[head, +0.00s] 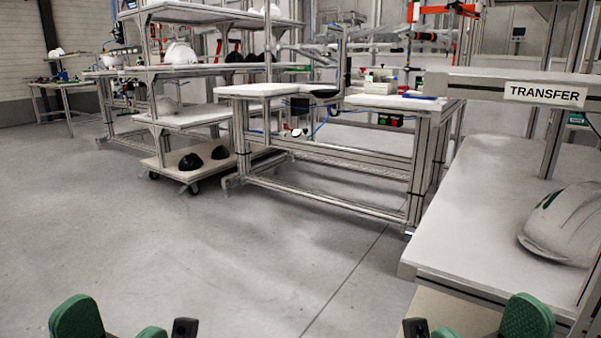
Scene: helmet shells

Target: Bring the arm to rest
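My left gripper (114,326) shows at the bottom left edge of the head view. Its two green finger pads stand apart with bare floor seen between them, and it holds nothing that I can see. My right gripper (485,326) shows at the bottom right edge, its green pads also apart and nothing seen between them. It appears in front of the near edge of the transfer table (470,220); I cannot tell how close it is. The rest of both arms is out of view.
A white helmet shell (567,226) lies on the transfer table at right, under a TRANSFER sign (544,94). A wheeled rack (190,118) with white and black shells stands at back left. A workbench (330,98) stands at the back middle. The grey floor (230,260) ahead is clear.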

